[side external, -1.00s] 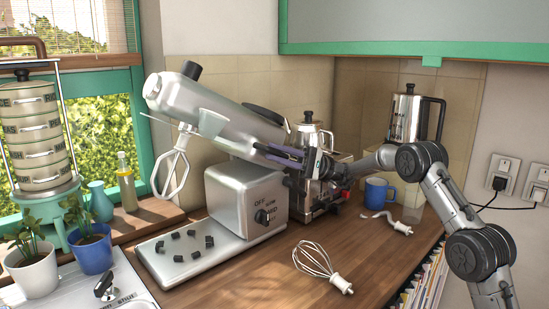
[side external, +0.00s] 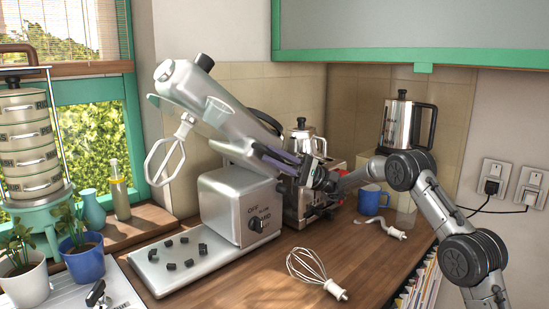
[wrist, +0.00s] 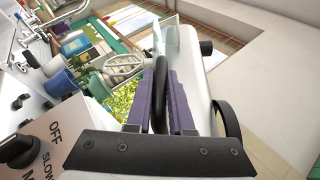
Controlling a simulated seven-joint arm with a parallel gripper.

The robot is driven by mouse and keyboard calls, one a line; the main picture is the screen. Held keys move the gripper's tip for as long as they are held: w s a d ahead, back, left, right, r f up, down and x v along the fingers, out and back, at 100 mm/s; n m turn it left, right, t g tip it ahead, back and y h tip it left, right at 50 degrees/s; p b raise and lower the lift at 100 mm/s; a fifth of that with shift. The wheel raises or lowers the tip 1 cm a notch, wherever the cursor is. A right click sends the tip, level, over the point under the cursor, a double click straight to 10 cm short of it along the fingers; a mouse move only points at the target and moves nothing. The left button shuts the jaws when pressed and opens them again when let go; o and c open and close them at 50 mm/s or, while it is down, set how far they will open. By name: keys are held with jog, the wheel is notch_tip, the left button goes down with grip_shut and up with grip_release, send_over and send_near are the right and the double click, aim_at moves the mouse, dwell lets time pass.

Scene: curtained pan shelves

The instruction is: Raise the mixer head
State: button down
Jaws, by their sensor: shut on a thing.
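The silver mixer head (side external: 205,105) is tilted up steeply to the left above the boxy mixer body (side external: 240,203), with the white beater (side external: 168,155) hanging from its raised end. My gripper (side external: 275,158) is at the lower right end of the head. Its purple fingers are shut on a dark curved bar (wrist: 159,85) beside the head, seen between them in the wrist view. The head's pale side (wrist: 196,95) lies just right of the fingers there. The exact contact is partly hidden by the fingers in the side view.
The mixer base (side external: 185,262) holds several small dark pieces. A loose whisk (side external: 308,268), a white dough hook (side external: 385,228) and a blue mug (side external: 372,200) are on the counter. A metal kettle (side external: 402,125) stands behind my arm. Potted plants (side external: 82,250) are at left.

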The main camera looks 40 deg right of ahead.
jog(key=c, duration=1)
grip_release()
jog(key=shift+r, duration=0.3)
jog(key=shift+o, duration=1)
jog(key=shift+f, duration=0.2)
jog(key=v, duration=1.3)
jog(key=shift+d, duration=0.25)
jog(key=shift+s+f, duration=0.1)
jog(key=shift+f, duration=0.05)
